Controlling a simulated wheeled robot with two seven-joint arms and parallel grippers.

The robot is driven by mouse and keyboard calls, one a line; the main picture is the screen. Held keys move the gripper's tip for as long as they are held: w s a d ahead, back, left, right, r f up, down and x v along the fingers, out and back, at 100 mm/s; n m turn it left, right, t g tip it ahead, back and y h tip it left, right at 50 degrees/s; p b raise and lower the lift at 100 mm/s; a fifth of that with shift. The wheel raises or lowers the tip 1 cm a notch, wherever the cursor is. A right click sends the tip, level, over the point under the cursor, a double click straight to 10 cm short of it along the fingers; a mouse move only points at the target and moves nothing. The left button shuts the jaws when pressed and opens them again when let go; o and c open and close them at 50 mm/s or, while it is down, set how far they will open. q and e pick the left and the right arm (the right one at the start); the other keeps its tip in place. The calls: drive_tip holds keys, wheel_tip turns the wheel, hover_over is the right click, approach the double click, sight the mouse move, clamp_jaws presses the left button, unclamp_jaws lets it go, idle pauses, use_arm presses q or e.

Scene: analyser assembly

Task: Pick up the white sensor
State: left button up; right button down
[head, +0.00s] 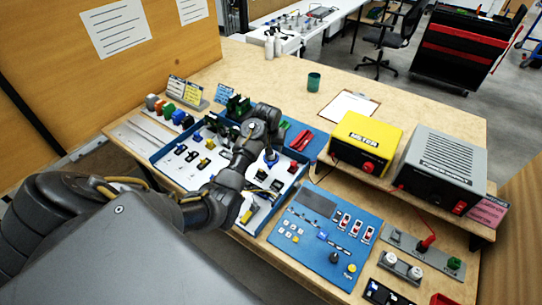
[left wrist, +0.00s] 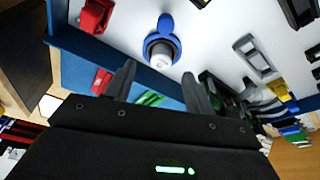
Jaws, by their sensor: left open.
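A small white cylinder, which looks like the white sensor (left wrist: 161,61), sits in a round blue holder (left wrist: 165,42) on the white tray floor, in the left wrist view. The blue holder also shows in the head view (head: 271,156), beside my left arm. My left gripper (left wrist: 158,72) is open and empty, with its two fingers apart and the sensor in line with the gap between them. In the head view my arm reaches over the tray from the left, and its fingertips cannot be made out. My right gripper is not in view.
The blue-rimmed tray (head: 172,172) holds several small parts close around my arm. Red pliers (head: 301,140) lie at its right. A blue panel (head: 300,254), a yellow meter (head: 366,140) and a grey power box (head: 440,165) stand to the right. A clipboard (head: 348,107) lies behind.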

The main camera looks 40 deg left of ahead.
use_arm(q)
drive_tip(key=x, duration=0.5)
drive_tip(key=shift+a+r+p, duration=0.1)
drive_tip(key=shift+a+p, duration=0.1)
drive_tip(key=shift+p, duration=0.1)
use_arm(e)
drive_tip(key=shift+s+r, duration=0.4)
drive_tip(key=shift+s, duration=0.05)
use_arm(q)
drive_tip(key=c, duration=1.1)
drive_tip(key=shift+c, duration=0.2)
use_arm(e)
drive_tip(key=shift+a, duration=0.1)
